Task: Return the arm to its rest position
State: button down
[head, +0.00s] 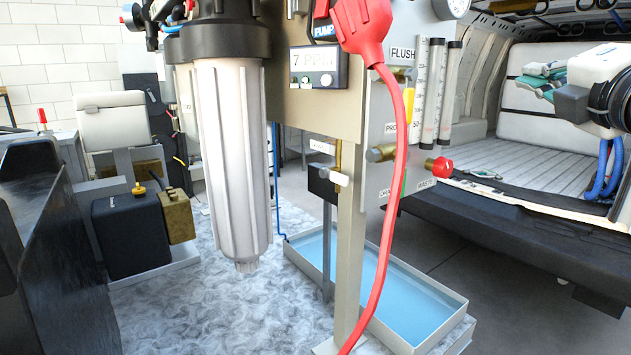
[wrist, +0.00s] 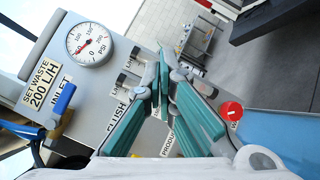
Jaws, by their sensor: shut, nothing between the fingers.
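My gripper (wrist: 166,62) shows in the wrist view with its teal-padded fingers together and nothing between them. In the head view my gripper (head: 535,78) is at the upper right, pointing left, in front of the van's open cargo bay. It is to the right of the panel with the flow tubes (head: 434,92), with a visible gap between them in the picture. In the wrist view the grey panel (wrist: 100,95) lies behind and left of the fingers. I cannot tell how far the fingertips are from it.
The panel carries a pressure gauge (wrist: 90,45), a blue valve handle (wrist: 64,98) and a red waste knob (wrist: 231,111), also in the head view (head: 442,165). A red cable (head: 398,150) hangs before the panel.

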jog(key=s+f+m+g+h+p, duration=0.1)
jog(key=s+f+m+g+h, duration=0.3)
jog(key=f+m, duration=0.55)
jog(key=s+a+f+m+g+y+p, duration=0.1)
jog(key=s+a+f+m+g, duration=0.4)
jog(key=s, duration=0.5)
jog(key=s+a+f+m+g+y+p, duration=0.1)
jog(key=s+a+f+m+g+y, duration=0.2)
jog(key=s+a+f+m+g, duration=0.3)
jog(key=s+f+m, duration=0.2)
jog(key=s+f, duration=0.2)
jog(key=shift+a+f, duration=0.15)
jog(key=shift+f, duration=0.15)
jog(key=shift+m, duration=0.25)
